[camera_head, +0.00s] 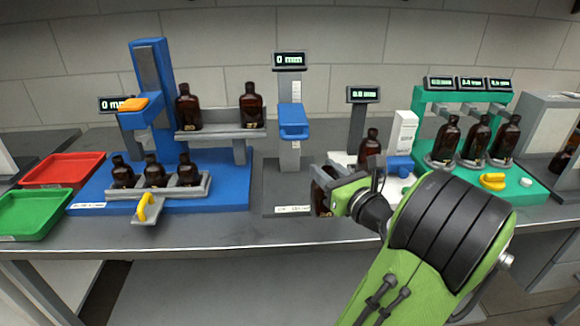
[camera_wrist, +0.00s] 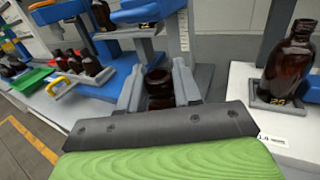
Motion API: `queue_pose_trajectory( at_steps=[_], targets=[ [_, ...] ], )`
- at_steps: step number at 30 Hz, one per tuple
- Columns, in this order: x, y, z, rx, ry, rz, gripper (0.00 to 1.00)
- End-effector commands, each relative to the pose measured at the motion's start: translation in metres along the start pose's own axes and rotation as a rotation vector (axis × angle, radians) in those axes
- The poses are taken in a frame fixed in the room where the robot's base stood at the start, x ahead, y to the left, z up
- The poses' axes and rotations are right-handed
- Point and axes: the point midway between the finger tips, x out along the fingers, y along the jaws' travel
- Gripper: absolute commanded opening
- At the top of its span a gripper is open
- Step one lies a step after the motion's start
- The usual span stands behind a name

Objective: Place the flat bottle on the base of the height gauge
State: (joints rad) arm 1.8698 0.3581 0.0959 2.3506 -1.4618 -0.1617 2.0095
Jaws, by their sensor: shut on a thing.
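My gripper (camera_head: 328,184) is shut on a dark amber bottle (camera_head: 319,199), mostly hidden by the gripper in the head view. In the wrist view the bottle (camera_wrist: 158,84) stands between the two grey fingers, its round mouth facing the camera. The height gauge has a grey post, a blue slider (camera_head: 293,121), a "0 mm" display (camera_head: 290,60) and a dark grey base (camera_head: 280,190). The bottle is at the right side of this base, in front of the post. Whether its bottom touches the base is hidden.
A blue stand (camera_head: 225,190) with several bottles is at left, beside red (camera_head: 65,169) and green (camera_head: 30,213) trays. At right, a white scale (camera_head: 400,186) carries a bottle (camera_head: 369,149), and a green stand (camera_head: 520,186) holds three more. The gauge base's left part is bare.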

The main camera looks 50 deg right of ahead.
Motion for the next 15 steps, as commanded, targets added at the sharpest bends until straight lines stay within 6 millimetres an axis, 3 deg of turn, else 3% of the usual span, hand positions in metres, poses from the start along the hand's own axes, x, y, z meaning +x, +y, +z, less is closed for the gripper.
queue_pose_trajectory(
  at_steps=[4, 12, 15],
  targets=[
    [0.029, 0.003, 0.002, 0.0, 0.002, 0.01, 0.0],
    [0.112, 0.002, 0.0, -0.003, -0.001, 0.007, 0.0],
    [0.13, 0.001, 0.0, -0.002, 0.0, 0.003, 0.0]
  ],
)
